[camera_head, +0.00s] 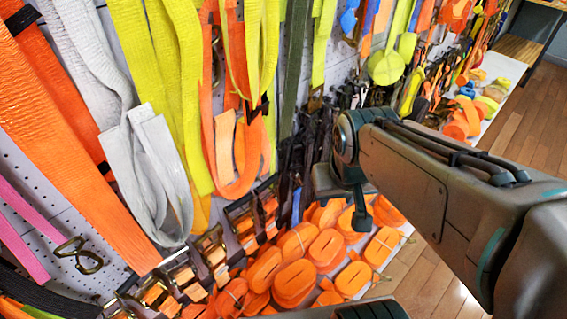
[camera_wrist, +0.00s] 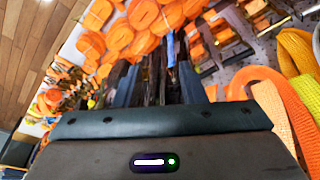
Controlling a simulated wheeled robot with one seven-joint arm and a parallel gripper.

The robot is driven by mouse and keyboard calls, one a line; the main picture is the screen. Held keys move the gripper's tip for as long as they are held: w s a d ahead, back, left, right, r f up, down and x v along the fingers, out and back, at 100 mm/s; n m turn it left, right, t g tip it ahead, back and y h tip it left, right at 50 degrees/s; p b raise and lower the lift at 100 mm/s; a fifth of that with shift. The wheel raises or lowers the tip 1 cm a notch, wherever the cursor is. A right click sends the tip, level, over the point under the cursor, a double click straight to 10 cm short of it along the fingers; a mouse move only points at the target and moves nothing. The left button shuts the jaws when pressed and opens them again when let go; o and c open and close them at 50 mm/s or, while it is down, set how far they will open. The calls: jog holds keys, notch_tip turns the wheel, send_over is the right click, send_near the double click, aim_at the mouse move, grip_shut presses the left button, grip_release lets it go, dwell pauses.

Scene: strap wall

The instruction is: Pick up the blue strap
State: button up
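A narrow blue strip (camera_head: 296,206), which looks like a blue strap, hangs among dark straps just left of my gripper in the head view. Most of it is hidden. My gripper (camera_head: 360,210) points down in front of the strap wall, above the orange rolls. Its fingers are mostly hidden, so its opening is unclear. I see nothing clearly held in it.
Rolled orange straps (camera_head: 295,283) fill the shelf below. Orange (camera_head: 75,150), white (camera_head: 150,165) and yellow straps (camera_head: 180,80) hang at the left. More straps and rolls crowd the wall beyond my arm. The wooden floor (camera_head: 525,130) at the right is clear.

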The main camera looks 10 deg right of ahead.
jog(key=w+d+f+n+t+h+b, duration=0.1)
jog(key=w+d+f+t+b, duration=0.2)
jog(key=w+d+f+b, duration=0.55)
jog(key=w+d+f+n+t+h+b, duration=0.1)
jog(key=w+d+f+n+t+b, duration=0.15)
jog(key=w+f+b, duration=0.65)
jog(key=n+t+y+b, duration=0.2)
jog(key=n+y+b, duration=0.2)
jog(key=y+b, duration=0.65)
send_near(297, 207)
jog(key=shift+b+x, duration=3.3)
jog(key=shift+x, duration=0.85)
jog(key=shift+s, duration=0.1)
grip_shut()
